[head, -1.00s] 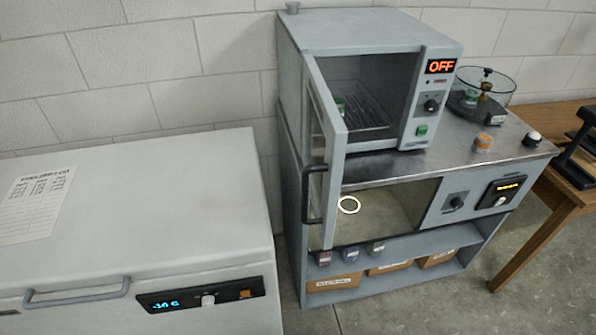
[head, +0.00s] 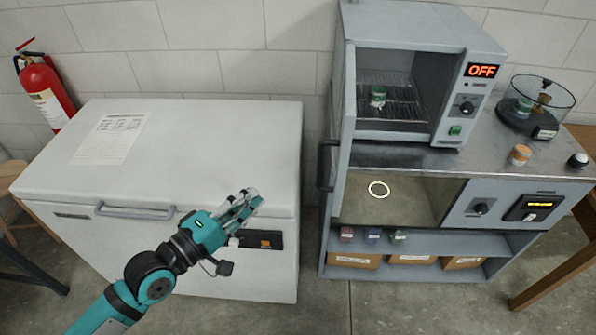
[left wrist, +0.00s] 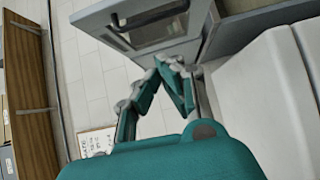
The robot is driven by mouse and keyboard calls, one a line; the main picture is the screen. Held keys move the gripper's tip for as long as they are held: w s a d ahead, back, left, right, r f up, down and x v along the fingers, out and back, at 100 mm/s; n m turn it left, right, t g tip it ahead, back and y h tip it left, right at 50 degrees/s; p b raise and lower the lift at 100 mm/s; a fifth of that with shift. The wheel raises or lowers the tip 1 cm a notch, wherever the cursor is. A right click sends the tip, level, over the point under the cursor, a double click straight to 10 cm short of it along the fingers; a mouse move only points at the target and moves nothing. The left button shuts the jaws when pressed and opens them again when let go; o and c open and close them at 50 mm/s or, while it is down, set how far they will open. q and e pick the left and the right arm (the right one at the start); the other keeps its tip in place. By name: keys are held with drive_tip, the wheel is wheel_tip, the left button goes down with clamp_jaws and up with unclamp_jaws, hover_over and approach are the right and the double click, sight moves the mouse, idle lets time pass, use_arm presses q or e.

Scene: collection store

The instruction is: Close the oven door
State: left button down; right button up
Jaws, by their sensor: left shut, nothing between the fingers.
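The oven (head: 425,28) stands on a metal-topped bench, its display reading OFF. Its door (head: 347,110) is open, swung out on the left side and seen nearly edge-on, with a dark handle (head: 325,165). A green-and-white jar (head: 378,97) sits on the wire rack inside. My left gripper (head: 250,200) is shut and empty, in front of the white freezer, left of and apart from the door handle. In the left wrist view the gripper (left wrist: 172,68) points toward a grey panel with a dark handle (left wrist: 150,17), seemingly the oven door. My right gripper is not in view.
The white chest freezer (head: 200,150) fills the left, with a paper sheet (head: 110,137) on its lid. On the bench (head: 440,158) right of the oven are a glass-covered device (head: 535,105), an orange-topped jar (head: 520,154) and a dark knob-like object (head: 578,160). A red extinguisher (head: 45,90) stands far left.

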use_arm(q)
drive_tip(key=s+d+p+x, duration=0.1)
drive_tip(key=p+x, duration=0.3)
drive_tip(key=x, duration=0.8)
drive_tip(key=shift+d, duration=0.7)
drive_tip(key=shift+s+f, duration=0.1)
drive_tip(key=shift+f, duration=0.1)
